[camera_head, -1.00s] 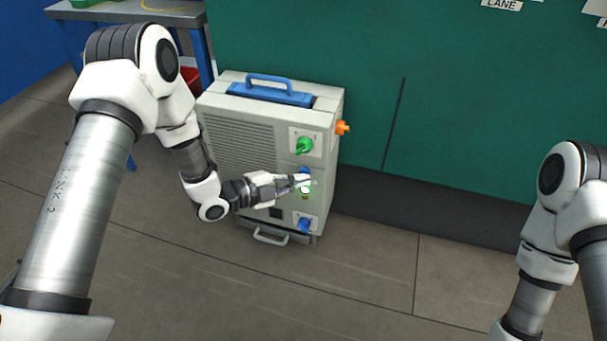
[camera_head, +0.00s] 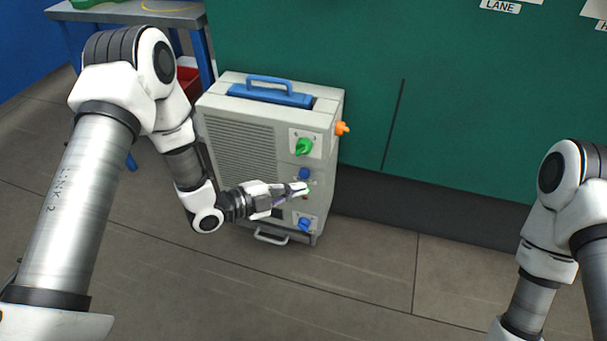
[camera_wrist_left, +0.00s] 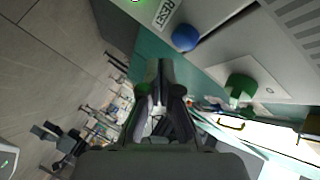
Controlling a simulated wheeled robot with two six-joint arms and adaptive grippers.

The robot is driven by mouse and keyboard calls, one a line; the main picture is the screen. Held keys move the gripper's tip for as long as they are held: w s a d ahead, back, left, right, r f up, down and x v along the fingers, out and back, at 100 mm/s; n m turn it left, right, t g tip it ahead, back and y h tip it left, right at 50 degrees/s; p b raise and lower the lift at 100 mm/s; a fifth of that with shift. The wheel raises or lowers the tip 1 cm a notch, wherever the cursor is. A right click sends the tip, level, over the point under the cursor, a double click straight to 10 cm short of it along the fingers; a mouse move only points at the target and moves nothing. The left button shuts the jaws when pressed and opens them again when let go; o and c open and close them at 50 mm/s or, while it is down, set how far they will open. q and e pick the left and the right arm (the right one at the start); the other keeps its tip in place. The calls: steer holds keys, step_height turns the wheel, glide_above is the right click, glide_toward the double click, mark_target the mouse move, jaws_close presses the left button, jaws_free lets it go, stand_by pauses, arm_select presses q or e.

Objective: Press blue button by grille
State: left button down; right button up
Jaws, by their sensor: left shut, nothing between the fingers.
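A grey machine (camera_head: 265,117) with a ribbed grille (camera_head: 240,147) stands on the floor. A round blue button (camera_head: 304,173) sits on its front, right of the grille and below a green knob (camera_head: 304,147). My left gripper (camera_head: 303,189) is shut and empty, its tips just below the blue button in the head view. In the left wrist view, the blue button (camera_wrist_left: 185,38) lies next to a RESET label (camera_wrist_left: 165,13), up and right of the shut fingertips (camera_wrist_left: 160,68), which look apart from it. My right gripper is out of view.
A blue knob (camera_head: 305,224) sits lower on the panel and an orange knob (camera_head: 342,128) sticks out at the right side. A green wall (camera_head: 450,120) stands behind. A workbench (camera_head: 130,14) is at the back left. Floor in front is clear.

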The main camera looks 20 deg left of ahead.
arm_select(q)
steer(key=s+p, duration=0.1)
steer(key=s, duration=0.3)
stand_by(0.8)
steer(key=s+a+f+n+g+y, duration=0.2)
steer(key=s+f+n+g+y, duration=0.5)
steer(key=s+f, duration=0.7)
steer(key=s+a+f+n+g+y, duration=0.35)
steer(key=s+a+n, duration=0.35)
steer(key=s+n, duration=0.55)
step_height(320, 180, up, 38)
steer(key=w+n+p, duration=0.1)
steer(key=p, duration=3.7)
steer(key=shift+w+a+n, duration=0.15)
steer(key=shift+w+n, duration=0.1)
steer(key=shift+n, duration=0.1)
